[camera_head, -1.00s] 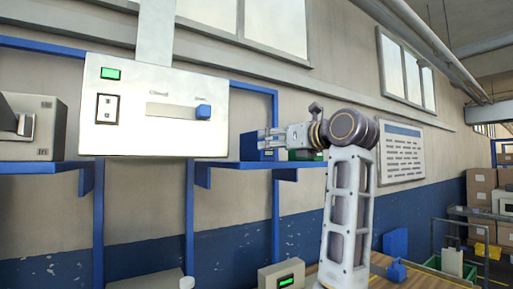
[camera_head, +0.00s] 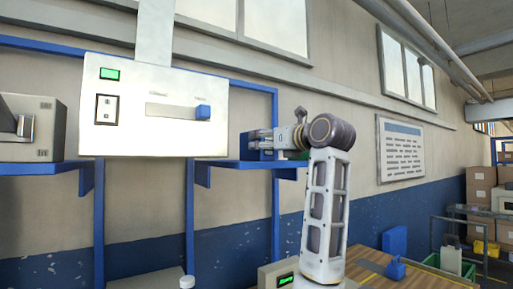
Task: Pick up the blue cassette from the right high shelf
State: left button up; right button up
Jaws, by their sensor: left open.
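The blue cassette (camera_head: 244,149) stands on the right high shelf (camera_head: 262,165), just right of the white control panel. My left gripper (camera_head: 256,139) comes to it from the right, with its fingers pointing left. It is open, and its fingers overlap the cassette's right part in the picture. I cannot tell whether they touch it or are around it. The fingers and wrist hide much of the cassette's right side. My right gripper is not in view.
The white panel (camera_head: 150,140) with a green light and blue slider stands close left of the cassette. A grey machine (camera_head: 32,125) sits on the left shelf. Below are a table (camera_head: 375,270) and a box with a green display (camera_head: 283,272). A blue shelf post (camera_head: 275,220) runs below the shelf.

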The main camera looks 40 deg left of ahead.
pick_arm(q)
jog(key=shift+p+x, duration=0.3)
jog(key=shift+x, duration=0.65)
jog(key=shift+w+a+f, duration=0.1)
jog(key=shift+w+a, duration=0.2)
jog(key=shift+a, duration=0.4)
jog(key=shift+x, duration=0.75)
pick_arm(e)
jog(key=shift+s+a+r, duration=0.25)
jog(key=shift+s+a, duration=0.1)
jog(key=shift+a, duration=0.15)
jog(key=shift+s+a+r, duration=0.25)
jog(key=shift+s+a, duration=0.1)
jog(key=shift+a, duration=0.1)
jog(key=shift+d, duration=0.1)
